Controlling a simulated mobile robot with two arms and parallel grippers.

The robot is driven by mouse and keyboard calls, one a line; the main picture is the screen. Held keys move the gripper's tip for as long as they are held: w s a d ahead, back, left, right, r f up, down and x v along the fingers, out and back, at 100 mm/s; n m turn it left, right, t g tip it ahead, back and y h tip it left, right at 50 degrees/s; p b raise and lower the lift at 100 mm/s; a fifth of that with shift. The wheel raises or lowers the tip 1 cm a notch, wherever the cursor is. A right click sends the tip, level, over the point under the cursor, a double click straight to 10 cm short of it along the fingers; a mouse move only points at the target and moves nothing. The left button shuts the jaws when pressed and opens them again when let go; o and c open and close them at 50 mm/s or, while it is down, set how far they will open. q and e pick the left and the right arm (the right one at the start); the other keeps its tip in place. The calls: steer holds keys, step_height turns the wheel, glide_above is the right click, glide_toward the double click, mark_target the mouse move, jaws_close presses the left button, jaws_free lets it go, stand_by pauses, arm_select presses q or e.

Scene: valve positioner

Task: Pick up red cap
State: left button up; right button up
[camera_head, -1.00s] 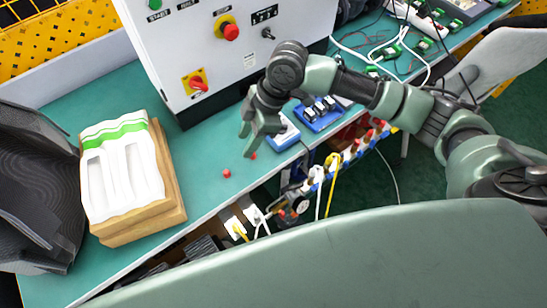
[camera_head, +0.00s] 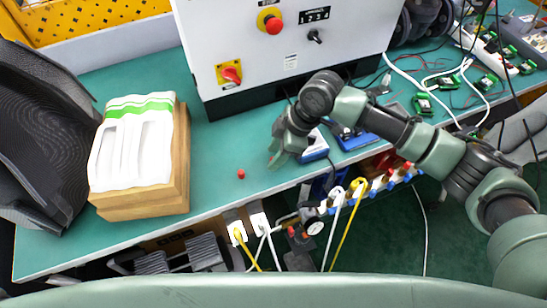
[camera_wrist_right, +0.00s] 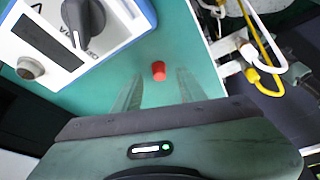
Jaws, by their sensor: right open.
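A small red cap (camera_head: 241,174) lies on the green bench top, left of my right gripper (camera_head: 285,158) in the head view. My right gripper is open and empty, pointing down beside a blue-and-white device (camera_head: 314,146). In the right wrist view a red cap (camera_wrist_right: 158,71) lies on the bench between the lines of the two open fingers (camera_wrist_right: 158,88), just beyond their tips, untouched. I cannot tell whether both views show the same cap. My left gripper is not in view.
The device with a black knob (camera_wrist_right: 82,22) stands close to the fingers. A grey control cabinet (camera_head: 290,50) stands behind. A wooden block with a white tray (camera_head: 140,195) is at left. Cables (camera_head: 345,225) hang below the front edge.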

steer(key=shift+a+f, duration=0.15)
steer(key=shift+f, duration=0.15)
jaws_close()
steer(key=shift+r, duration=0.1)
